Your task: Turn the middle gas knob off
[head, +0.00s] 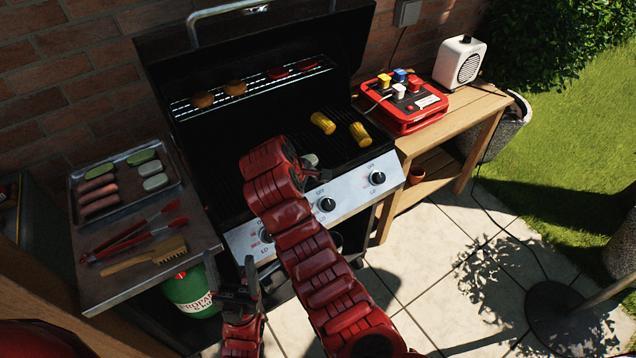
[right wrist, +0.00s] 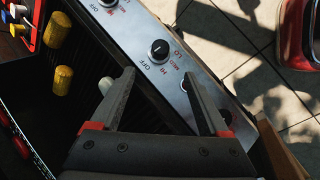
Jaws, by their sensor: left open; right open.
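The middle gas knob (head: 326,204) is a black dial with a pale mark on the silver front panel (head: 352,190) of the grill. It also shows in the right wrist view (right wrist: 159,50), beyond the gap between my right fingertips. I cannot tell exactly where its mark points. My right gripper (right wrist: 159,74) is open and empty, apart from the knob. In the head view it is mostly hidden behind its red arm, near the panel. My left gripper (head: 240,292) is open and empty, low in front of the grill's left side.
The right knob (head: 377,177) and left knob (head: 265,235) flank the middle one. Corn (head: 322,123) lies on the grate. A tray (head: 75,184) of food and tongs (head: 135,240) lie at left. A green gas bottle (head: 190,292) stands below. A red box (head: 420,118) is at right.

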